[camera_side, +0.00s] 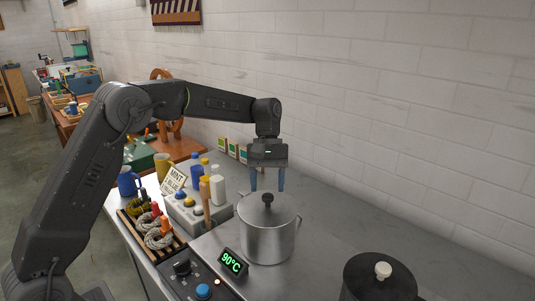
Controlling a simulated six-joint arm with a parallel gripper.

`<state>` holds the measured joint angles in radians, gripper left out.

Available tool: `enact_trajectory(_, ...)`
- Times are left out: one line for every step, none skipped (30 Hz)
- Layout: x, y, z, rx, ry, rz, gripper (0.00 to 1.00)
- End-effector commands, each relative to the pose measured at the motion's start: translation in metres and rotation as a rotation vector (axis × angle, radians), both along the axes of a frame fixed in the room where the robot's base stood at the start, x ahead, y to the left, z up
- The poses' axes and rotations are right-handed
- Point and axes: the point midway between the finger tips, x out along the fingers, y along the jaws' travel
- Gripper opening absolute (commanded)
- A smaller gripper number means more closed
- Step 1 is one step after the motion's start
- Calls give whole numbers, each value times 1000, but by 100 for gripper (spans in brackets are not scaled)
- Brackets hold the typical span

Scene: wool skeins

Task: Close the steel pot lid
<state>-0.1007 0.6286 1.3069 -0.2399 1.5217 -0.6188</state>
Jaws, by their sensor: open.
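The steel pot (267,243) stands on the grey worktop in the middle of the side view. Its steel lid (266,211) with a dark round knob (268,198) lies over the pot's mouth. From this angle I cannot tell whether the lid is fully seated. My gripper (267,187) points straight down just above the lid. Its two bluish fingers are open, apart on either side above the knob, with nothing seen between them.
A black pot with a pale knob (383,270) stands at front right. A 90°C display (232,262) and a control panel (196,278) are left of the steel pot. Bottles, a wooden rack of skeins (158,238) and a MINT sign (174,180) crowd the left. The worktop behind right is clear.

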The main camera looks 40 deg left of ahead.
Motion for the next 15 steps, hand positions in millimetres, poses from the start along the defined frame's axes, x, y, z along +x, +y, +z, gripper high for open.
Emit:
enact_trajectory(4, 3, 10, 1, -6, 1, 57)
enact_trajectory(6, 5, 16, 1, -5, 1, 57)
enact_trajectory(8, 8, 25, 0, -5, 2, 57)
enact_trajectory(10, 9, 31, 1, -5, 1, 57)
enact_trajectory(12, 11, 37, 1, -5, 2, 57)
enact_trajectory(14, 13, 44, 1, -5, 2, 57)
enact_trajectory(16, 15, 50, 1, -3, 2, 57)
enact_trajectory(17, 16, 55, 1, -3, 2, 57)
enact_trajectory(19, 18, 62, 1, -3, 2, 57)
enact_trajectory(21, 20, 67, 1, -3, 2, 57)
enact_trajectory(22, 21, 71, 0, -2, 2, 57)
enact_trajectory(24, 23, 77, 0, -2, 2, 57)
enact_trajectory(25, 24, 81, 1, -2, 0, 57)
enact_trajectory(25, 25, 85, 0, -1, 0, 57)
enact_trajectory(27, 26, 89, 0, -1, 0, 57)
